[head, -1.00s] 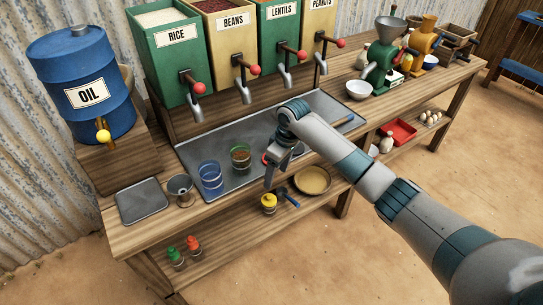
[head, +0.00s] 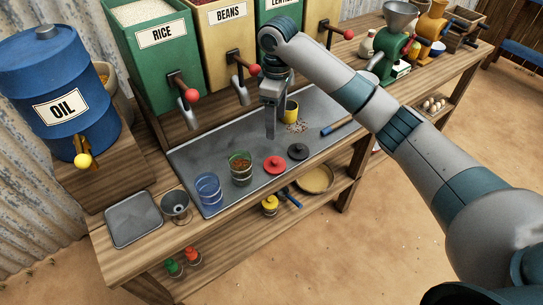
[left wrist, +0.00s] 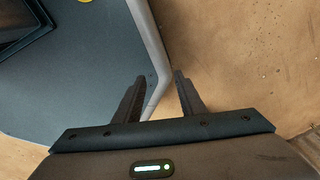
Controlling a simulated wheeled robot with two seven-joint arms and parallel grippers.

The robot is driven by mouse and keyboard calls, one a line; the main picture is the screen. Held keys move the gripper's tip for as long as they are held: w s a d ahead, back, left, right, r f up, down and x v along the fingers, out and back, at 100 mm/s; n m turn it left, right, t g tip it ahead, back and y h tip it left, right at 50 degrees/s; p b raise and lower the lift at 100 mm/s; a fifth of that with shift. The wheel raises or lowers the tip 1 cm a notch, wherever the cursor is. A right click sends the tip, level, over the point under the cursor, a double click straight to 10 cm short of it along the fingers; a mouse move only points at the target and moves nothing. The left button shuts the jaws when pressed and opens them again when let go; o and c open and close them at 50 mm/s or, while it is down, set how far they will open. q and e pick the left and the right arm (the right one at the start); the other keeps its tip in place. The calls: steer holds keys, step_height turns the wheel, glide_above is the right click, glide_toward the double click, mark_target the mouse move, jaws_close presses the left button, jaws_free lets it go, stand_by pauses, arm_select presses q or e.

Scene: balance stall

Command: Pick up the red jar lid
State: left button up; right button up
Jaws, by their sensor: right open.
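The red jar lid (head: 275,165) lies flat on the metal tray (head: 215,155) on the stall counter. A black lid (head: 298,151) lies just right of it. A jar with brown contents (head: 240,168) stands to its left. My right gripper (head: 271,132) points down above the tray, behind the red lid in the head view, apart from it and with nothing seen in it. My left gripper (left wrist: 157,97) shows only in the left wrist view. Its two fingers are apart and empty, with the floor and a dark blue-grey surface beyond.
A blue-rimmed glass (head: 208,188) stands at the tray's left end, beside a metal funnel (head: 175,206). A yellow cup (head: 291,110) and spilled grains are right of my right gripper. Dispenser levers (head: 252,70) hang above the tray's back. The tray between jar and cup is mostly clear.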

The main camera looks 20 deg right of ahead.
steer(key=p, duration=0.4)
glide_above(275, 160)
step_height(275, 160, down, 11)
steer(key=shift+s+d+f, duration=0.1)
steer(key=shift+s+f, duration=0.05)
arm_select(q)
steer(key=r, duration=0.1)
steer(key=s+r, duration=0.1)
steer(key=r, duration=0.1)
steer(key=shift+r, duration=0.3)
arm_select(e)
steer(key=shift+f, duration=0.3)
arm_select(q)
steer(key=shift+r, duration=0.15)
arm_select(e)
steer(key=shift+f+p, duration=0.45)
steer(key=shift+f, duration=0.2)
step_height(275, 160, down, 2)
steer(key=shift+f+p, duration=0.2)
steer(key=shift+p, duration=0.3)
arm_select(q)
steer(key=shift+r, duration=1.1)
arm_select(e)
steer(key=shift+f, duration=0.75)
